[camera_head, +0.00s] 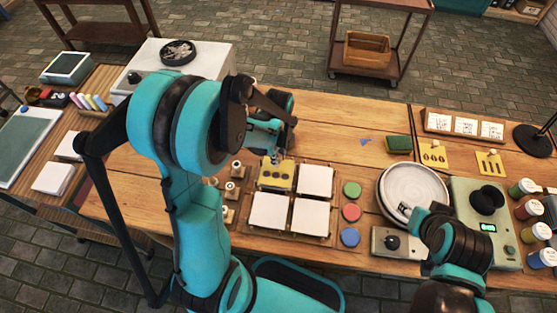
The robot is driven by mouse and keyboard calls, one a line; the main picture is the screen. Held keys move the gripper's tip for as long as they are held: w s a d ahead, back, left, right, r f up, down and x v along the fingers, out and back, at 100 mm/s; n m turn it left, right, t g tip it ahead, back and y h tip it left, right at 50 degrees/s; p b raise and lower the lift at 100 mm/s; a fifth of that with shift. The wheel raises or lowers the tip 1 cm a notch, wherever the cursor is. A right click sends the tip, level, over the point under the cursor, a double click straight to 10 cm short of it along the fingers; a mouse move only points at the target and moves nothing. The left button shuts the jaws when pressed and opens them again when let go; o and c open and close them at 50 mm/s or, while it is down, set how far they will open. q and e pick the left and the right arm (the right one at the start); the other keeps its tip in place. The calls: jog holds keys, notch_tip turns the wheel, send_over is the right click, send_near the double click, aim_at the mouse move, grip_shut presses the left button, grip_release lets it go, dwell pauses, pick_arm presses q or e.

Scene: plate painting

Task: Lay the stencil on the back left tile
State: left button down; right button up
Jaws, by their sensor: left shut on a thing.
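A yellow stencil with dark cut-outs (276,177) is at the back left place of the wooden tile board (333,239). It covers most of the back left tile there; I cannot tell whether it touches it. My left gripper (277,156) is just behind and above the stencil, shut on its back edge, with the fingertips partly hidden. White tiles lie at the back right (315,181), front left (270,211) and front right (311,216). My right arm is at the lower right; its gripper (402,212), by the round plate, is too unclear to read.
Two more yellow stencils (433,156) (491,163) lie at the back right. Green, red and blue discs (351,211) line the board's right side. A white round plate (413,184), a control box (480,210) and paint jars (534,208) stand right. Small knobbed stamps (231,187) stand left.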

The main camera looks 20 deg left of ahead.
pick_arm(q)
jog(key=shift+f, duration=0.5)
pick_arm(e)
jog(key=shift+f, duration=0.3)
pick_arm(q)
jog(key=shift+f, duration=0.2)
jog(key=c, duration=1.4)
grip_release()
jog(key=shift+o, duration=0.2)
pick_arm(e)
jog(key=shift+f, duration=0.15)
pick_arm(q)
jog(key=shift+r, duration=0.1)
